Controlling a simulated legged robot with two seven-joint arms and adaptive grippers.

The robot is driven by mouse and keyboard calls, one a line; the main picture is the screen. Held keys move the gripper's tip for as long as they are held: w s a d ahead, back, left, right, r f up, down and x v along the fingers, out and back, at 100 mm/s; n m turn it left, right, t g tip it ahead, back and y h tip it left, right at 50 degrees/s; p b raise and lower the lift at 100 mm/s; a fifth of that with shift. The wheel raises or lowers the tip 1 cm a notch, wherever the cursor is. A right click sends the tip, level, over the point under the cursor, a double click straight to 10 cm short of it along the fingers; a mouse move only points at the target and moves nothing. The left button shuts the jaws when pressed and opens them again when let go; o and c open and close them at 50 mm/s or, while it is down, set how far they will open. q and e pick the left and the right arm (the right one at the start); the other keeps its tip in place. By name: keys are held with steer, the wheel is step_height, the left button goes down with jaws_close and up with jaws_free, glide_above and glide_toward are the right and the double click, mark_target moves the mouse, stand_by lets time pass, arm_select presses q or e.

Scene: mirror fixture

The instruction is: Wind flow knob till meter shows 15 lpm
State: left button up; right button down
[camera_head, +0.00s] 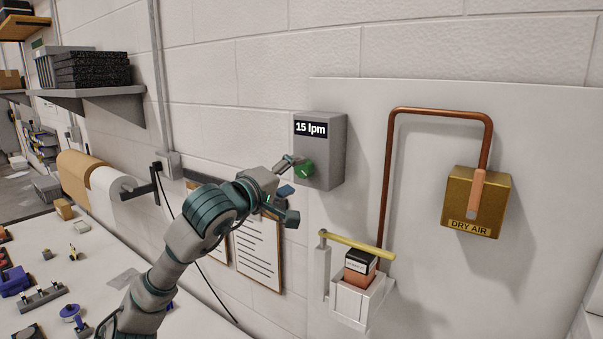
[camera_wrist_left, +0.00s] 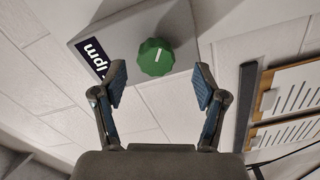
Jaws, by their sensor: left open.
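A grey meter box (camera_head: 334,150) is on the wall in the head view. Its black display (camera_head: 311,128) reads "15 lpm". The green flow knob (camera_head: 304,170) is on the box's front, below the display. In the left wrist view the knob (camera_wrist_left: 155,57) has a white pointer mark and sits beyond the fingertips, between their lines. My left gripper (camera_wrist_left: 161,82) is open, with a blue-padded finger on each side and a gap to the knob. In the head view my left gripper (camera_head: 287,177) is just left of and below the knob. My right gripper is not in view.
A gold "DRY AIR" box (camera_head: 476,202) with a copper pipe (camera_head: 387,170) is at the right. A white holder (camera_head: 353,302) with a yellow bar (camera_head: 357,244) is below the meter. Clipboards (camera_head: 258,250) hang behind my arm. A cluttered bench (camera_head: 100,250) is at the left.

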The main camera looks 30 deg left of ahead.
arm_select(q)
steer(key=s, duration=0.7)
steer(key=shift+a+f, duration=0.15)
steer(key=shift+a, duration=0.3)
